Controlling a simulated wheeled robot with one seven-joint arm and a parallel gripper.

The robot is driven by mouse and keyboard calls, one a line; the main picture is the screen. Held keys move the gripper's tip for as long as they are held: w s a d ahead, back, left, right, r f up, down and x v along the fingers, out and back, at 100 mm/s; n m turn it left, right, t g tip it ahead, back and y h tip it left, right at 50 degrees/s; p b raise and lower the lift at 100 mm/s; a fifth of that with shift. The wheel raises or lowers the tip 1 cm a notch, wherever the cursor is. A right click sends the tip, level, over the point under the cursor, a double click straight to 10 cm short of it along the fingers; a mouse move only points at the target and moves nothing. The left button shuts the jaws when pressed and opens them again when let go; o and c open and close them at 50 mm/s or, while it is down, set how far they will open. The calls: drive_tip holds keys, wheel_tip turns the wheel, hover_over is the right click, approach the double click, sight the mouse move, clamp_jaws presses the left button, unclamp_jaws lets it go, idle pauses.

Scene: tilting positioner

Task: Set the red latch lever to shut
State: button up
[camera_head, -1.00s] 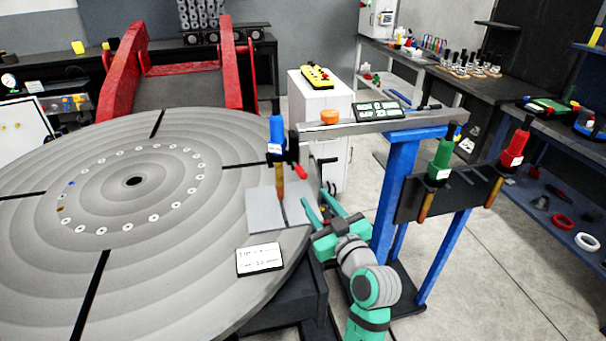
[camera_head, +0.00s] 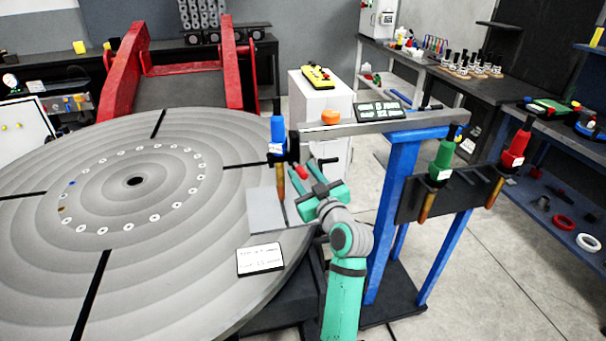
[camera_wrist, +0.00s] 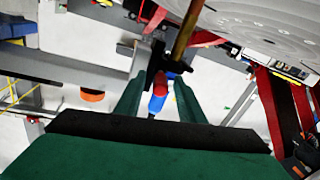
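The red latch lever (camera_head: 302,172) sticks out to the right of the dark clamp beside the blue-topped torch (camera_head: 278,135) at the plate's edge. My gripper (camera_head: 305,178) is at the lever, with its green fingers spread. In the wrist view the red lever (camera_wrist: 158,89) lies between the two fingers of my gripper (camera_wrist: 158,80), with a gap showing on either side. The torch's copper-coloured shaft (camera_wrist: 184,35) is just beyond the fingertips. I cannot tell whether a finger touches the lever.
The large round table (camera_head: 200,270) lies to the left, with a grey plate (camera_head: 264,212) and a white label card (camera_head: 259,260). A grey beam (camera_head: 385,125) on a blue stand (camera_head: 393,200) runs close by. Green (camera_head: 441,155) and red (camera_head: 516,148) torches hang at the right.

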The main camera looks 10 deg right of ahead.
drive_tip(key=shift+w, duration=0.2)
drive_tip(key=shift+s+d, duration=0.1)
drive_tip(key=shift+a, duration=0.2)
clamp_jaws()
drive_tip(key=shift+a, duration=0.1)
